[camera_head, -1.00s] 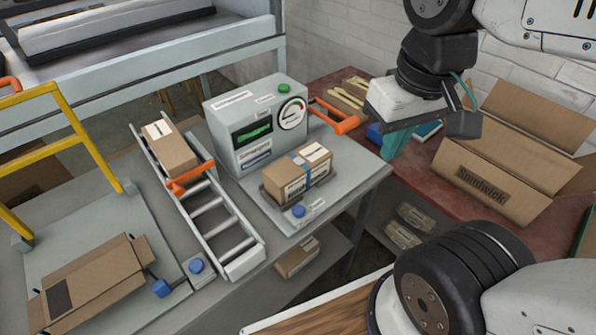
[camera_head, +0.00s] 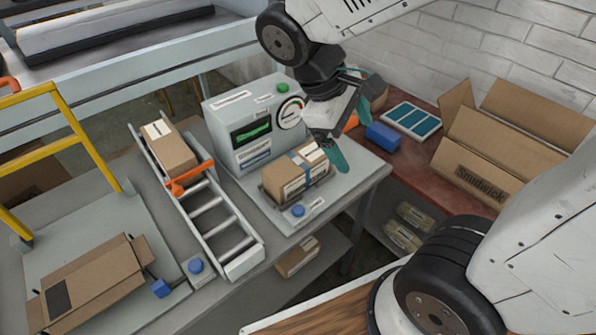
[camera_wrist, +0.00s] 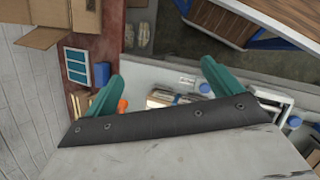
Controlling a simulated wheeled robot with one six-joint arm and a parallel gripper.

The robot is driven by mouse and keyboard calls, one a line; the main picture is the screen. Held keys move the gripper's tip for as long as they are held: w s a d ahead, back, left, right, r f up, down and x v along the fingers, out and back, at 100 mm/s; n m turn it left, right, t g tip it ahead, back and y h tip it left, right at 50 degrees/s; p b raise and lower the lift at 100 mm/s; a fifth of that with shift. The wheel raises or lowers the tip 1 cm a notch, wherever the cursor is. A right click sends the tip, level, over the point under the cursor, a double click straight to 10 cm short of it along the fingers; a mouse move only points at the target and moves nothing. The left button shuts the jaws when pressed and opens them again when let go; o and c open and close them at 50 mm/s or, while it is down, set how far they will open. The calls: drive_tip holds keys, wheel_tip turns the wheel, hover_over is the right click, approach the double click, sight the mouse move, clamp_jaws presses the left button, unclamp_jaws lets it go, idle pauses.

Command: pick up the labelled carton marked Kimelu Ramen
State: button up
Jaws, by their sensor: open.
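A brown carton (camera_head: 288,178) with a blue band and pale labels sits on the plate in front of the grey dial machine. I cannot read its print, so I cannot tell if it is the Kimelu Ramen one. In the wrist view the open fingers (camera_wrist: 160,72) frame part of this carton (camera_wrist: 163,98), partly hidden by my gripper body. A second carton (camera_head: 168,150) rests on the roller track. A third (camera_head: 297,257) lies on the lower shelf.
The grey machine (camera_head: 245,140) stands close behind the banded carton. An orange gate (camera_head: 188,178) crosses the roller track (camera_head: 215,215). A blue block (camera_head: 383,136) and open Sundwick box (camera_head: 480,172) are on the red bench. A flattened carton (camera_head: 95,283) lies at left.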

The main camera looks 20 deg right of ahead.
drive_tip(key=w+a+f+n+t+h, duration=0.2)
drive_tip(key=w+a+f+n+h, duration=0.3)
drive_tip(key=w+a+f+n, duration=0.2)
drive_tip(key=n+t+h, duration=0.3)
drive_tip(key=n+t, duration=0.1)
drive_tip(key=n, duration=0.4)
approach(291, 166)
drive_tip(key=x, duration=0.8)
drive_tip(key=shift+w+d, duration=0.1)
drive_tip(key=c, duration=1.4)
drive_tip(key=shift+o, duration=0.2)
